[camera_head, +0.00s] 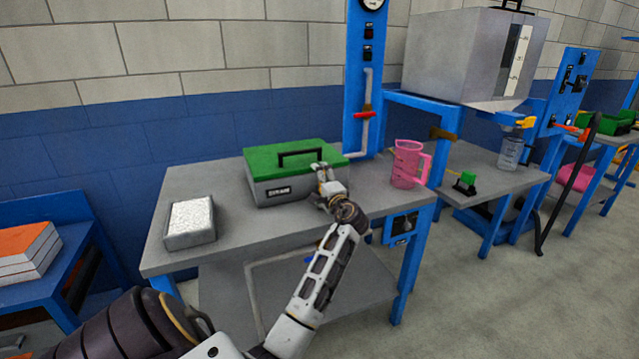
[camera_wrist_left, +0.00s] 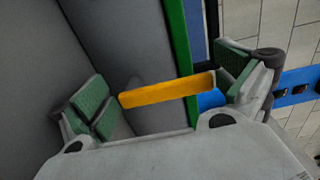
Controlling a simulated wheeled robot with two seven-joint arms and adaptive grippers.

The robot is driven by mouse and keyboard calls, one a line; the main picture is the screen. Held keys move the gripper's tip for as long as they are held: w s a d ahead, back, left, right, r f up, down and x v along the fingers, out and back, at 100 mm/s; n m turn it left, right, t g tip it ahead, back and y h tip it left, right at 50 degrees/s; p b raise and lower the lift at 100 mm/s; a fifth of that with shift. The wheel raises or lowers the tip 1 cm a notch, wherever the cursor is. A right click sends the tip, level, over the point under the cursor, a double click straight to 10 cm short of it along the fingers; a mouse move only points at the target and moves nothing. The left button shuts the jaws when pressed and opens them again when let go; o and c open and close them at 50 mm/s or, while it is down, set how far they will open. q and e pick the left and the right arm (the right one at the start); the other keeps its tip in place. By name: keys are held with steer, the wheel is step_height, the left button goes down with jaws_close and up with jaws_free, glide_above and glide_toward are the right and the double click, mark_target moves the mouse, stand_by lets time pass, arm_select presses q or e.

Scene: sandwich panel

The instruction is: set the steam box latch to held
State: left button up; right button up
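The steam box is a grey box (camera_head: 295,187) with a green lid (camera_head: 265,158), a black handle on top and a small dark label on its front. It stands on the grey bench, lid down. My left gripper (camera_head: 322,172) is at the box's front right corner. In the left wrist view its fingers (camera_wrist_left: 168,88) are wide apart. An orange-yellow latch bar (camera_wrist_left: 165,90) lies across the space between them, its ends close to the pads; contact cannot be told. In the head view the gripper hides the latch. My right gripper is not in view.
On the bench (camera_head: 235,245), a grey tray of white material (camera_head: 190,220) stands left and a pink jug (camera_head: 407,165) right. A blue post (camera_head: 366,60) with a gauge and red-handled valve rises behind. A blue control box (camera_head: 401,227) hangs at the bench's front right.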

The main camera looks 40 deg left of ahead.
arm_select(q)
steer(key=shift+v, duration=6.05)
